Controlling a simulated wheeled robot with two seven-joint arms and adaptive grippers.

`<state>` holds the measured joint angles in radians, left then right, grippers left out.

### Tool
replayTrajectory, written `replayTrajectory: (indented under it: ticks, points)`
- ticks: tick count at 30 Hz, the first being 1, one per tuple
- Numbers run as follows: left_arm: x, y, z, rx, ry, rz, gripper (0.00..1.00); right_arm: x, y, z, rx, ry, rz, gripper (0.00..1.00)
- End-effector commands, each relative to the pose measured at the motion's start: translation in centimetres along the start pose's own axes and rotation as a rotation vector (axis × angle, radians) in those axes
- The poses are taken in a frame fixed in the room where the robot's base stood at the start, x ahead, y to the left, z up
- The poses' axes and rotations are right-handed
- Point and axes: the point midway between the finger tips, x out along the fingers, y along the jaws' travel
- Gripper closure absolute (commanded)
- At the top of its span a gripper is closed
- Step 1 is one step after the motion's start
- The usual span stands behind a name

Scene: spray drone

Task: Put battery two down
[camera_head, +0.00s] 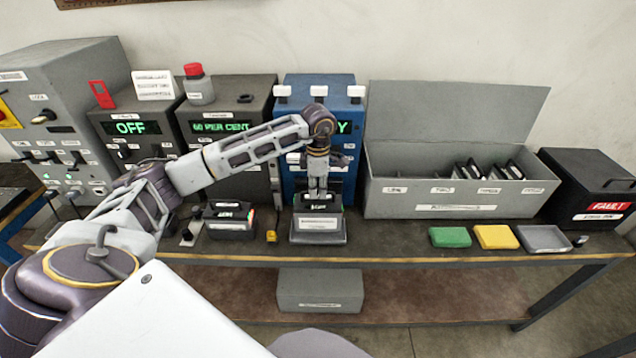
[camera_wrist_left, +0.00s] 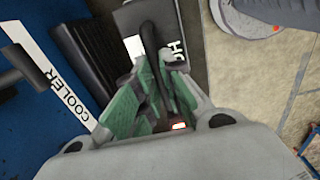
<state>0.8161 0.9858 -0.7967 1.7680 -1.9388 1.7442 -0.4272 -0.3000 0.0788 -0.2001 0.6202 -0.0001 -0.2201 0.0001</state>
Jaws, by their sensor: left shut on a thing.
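My left gripper (camera_head: 318,190) points down in front of the blue machine and is shut on the handle of a dark battery with a printed label (camera_head: 319,208). In the left wrist view the green-padded fingers (camera_wrist_left: 155,80) close around the battery's black handle (camera_wrist_left: 152,45). The battery is at a grey holder with a white label (camera_head: 317,239) near the front of the bench. I cannot tell whether it rests in the holder or hangs just above it. Which number the battery bears is too small to read. My right gripper is not in view.
The blue cooler (camera_head: 293,130) stands close behind; its side shows in the left wrist view (camera_wrist_left: 25,120). Another dark unit (camera_head: 232,228) sits to the left. A grey slotted case (camera_head: 420,195), a fault box (camera_head: 590,165) and green (camera_head: 450,237) and yellow (camera_head: 496,237) pads lie right.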

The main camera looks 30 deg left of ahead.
Motion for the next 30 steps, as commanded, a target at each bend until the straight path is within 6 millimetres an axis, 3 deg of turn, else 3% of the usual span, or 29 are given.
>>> replayTrajectory:
  ticks: [14, 30]
  points:
    - [0.1, 0.1, 0.1, 0.0, -0.005, 0.005, 1.0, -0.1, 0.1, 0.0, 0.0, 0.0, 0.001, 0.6]
    - [3.6, 0.1, 0.1, 0.001, -0.006, 0.005, 1.0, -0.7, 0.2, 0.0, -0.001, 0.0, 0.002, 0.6]
